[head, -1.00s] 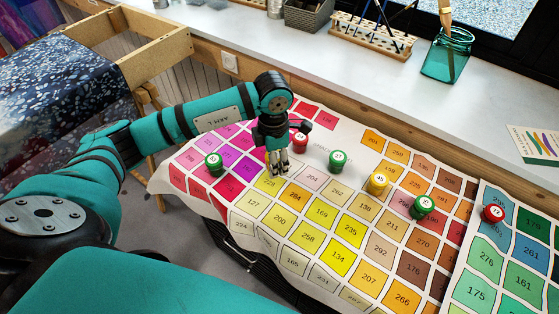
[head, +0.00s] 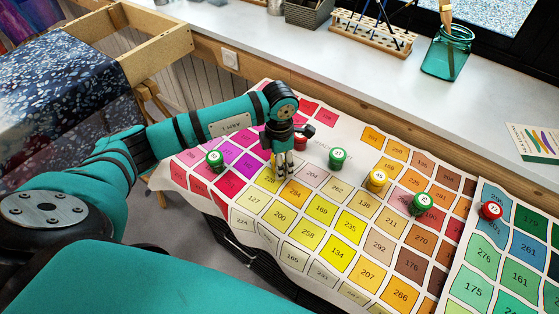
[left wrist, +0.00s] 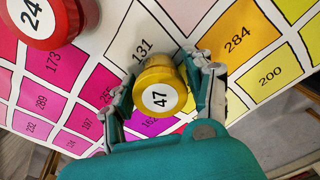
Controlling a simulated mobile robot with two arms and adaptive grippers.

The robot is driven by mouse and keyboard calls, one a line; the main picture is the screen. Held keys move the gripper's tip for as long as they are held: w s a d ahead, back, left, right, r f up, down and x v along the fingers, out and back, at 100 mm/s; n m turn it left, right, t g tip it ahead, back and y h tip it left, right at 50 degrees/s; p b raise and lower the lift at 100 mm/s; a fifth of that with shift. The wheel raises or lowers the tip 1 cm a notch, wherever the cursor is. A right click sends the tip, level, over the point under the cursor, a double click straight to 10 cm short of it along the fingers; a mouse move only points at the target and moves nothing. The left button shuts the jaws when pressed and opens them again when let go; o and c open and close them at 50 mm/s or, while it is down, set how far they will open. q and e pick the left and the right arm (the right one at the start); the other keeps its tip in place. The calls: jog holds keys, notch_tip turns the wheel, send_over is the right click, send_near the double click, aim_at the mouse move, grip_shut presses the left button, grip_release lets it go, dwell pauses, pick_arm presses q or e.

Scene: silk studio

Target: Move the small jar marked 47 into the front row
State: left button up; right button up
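The jar marked 47 (left wrist: 160,92) has a yellow lid with a white label and shows in the left wrist view. It sits between the two fingers of my left gripper (left wrist: 163,80), one on either side and close to its wall. I cannot tell whether they press on it. In the head view my left gripper (head: 283,172) points down over the chart and hides this jar. My right gripper is not in view.
A red jar marked 24 (left wrist: 45,18) stands close by. On the numbered colour chart (head: 335,165) stand green jars (head: 215,161), (head: 338,157), (head: 423,203), a yellow jar (head: 377,180) and a red jar (head: 491,211). The windowsill (head: 290,60) runs behind.

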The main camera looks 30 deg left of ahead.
pick_arm(q)
jog(key=shift+o, duration=0.9)
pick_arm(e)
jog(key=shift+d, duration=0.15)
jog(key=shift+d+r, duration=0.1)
pick_arm(q)
jog(key=shift+r, duration=0.3)
notch_tip(320, 180, up, 10)
jog(key=shift+r+b, duration=0.25)
jog(key=shift+b, duration=0.35)
jog(key=shift+r, duration=0.65)
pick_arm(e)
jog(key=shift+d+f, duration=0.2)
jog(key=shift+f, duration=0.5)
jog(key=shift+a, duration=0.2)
